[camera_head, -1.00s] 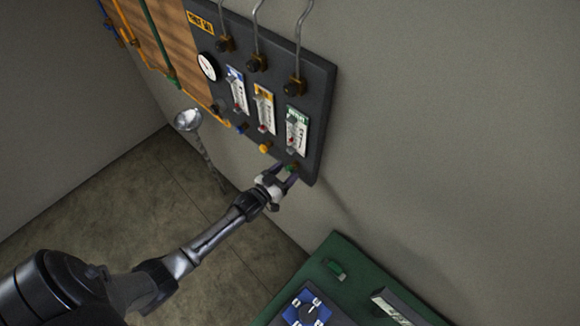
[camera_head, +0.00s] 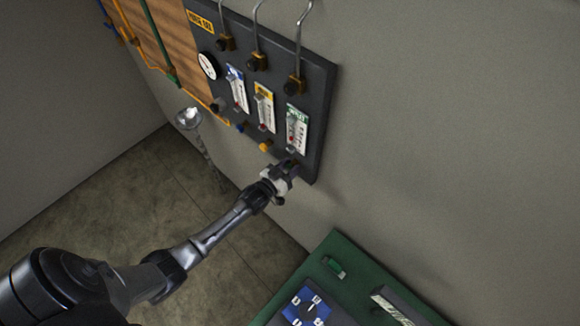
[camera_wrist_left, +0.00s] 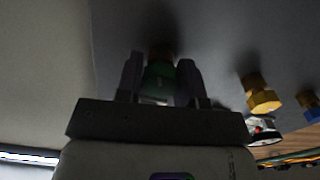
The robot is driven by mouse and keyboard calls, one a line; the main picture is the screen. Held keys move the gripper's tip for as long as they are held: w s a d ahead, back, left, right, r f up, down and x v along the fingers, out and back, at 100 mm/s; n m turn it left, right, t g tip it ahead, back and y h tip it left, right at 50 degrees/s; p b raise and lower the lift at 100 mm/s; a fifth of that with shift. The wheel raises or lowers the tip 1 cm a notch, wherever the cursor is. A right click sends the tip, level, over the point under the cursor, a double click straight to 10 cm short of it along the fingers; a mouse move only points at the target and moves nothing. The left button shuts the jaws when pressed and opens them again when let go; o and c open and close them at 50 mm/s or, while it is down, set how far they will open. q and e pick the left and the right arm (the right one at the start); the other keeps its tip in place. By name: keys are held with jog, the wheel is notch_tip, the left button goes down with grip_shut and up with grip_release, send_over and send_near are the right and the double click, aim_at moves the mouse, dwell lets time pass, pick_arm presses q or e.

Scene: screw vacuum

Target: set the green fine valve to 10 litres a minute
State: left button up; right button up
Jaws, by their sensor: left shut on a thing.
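The green fine valve (camera_wrist_left: 159,80) sits between the two fingers of my left gripper (camera_wrist_left: 158,82) in the left wrist view. The fingers are shut on its knob. In the head view the left gripper (camera_head: 291,167) is at the lower right of the dark panel (camera_head: 322,110), and it largely hides the green valve. The green-labelled flow meter (camera_head: 297,130) is just above the gripper, with a small red mark low in its tube. Its scale is too small to read. My right gripper is not in view.
A yellow valve (camera_head: 266,146) and a blue valve (camera_head: 242,127) are to the left, below their own meters (camera_head: 264,108). A round gauge (camera_head: 207,66) is at the panel's upper left. A green table (camera_head: 340,247) with several items stands below right.

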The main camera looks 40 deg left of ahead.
pick_arm(q)
jog(key=shift+c, duration=1.4)
jog(key=shift+m, duration=0.8)
jog(key=o, duration=0.9)
jog(key=shift+s+f, duration=0.1)
jog(key=shift+s, duration=0.45)
jog(key=shift+s+a+b, duration=0.15)
jog(key=shift+s+b, duration=0.5)
jog(key=shift+s, duration=2.55)
jog(key=shift+s+a+b, duration=0.15)
jog(key=shift+s+b, duration=0.45)
jog(key=shift+s, duration=2.55)
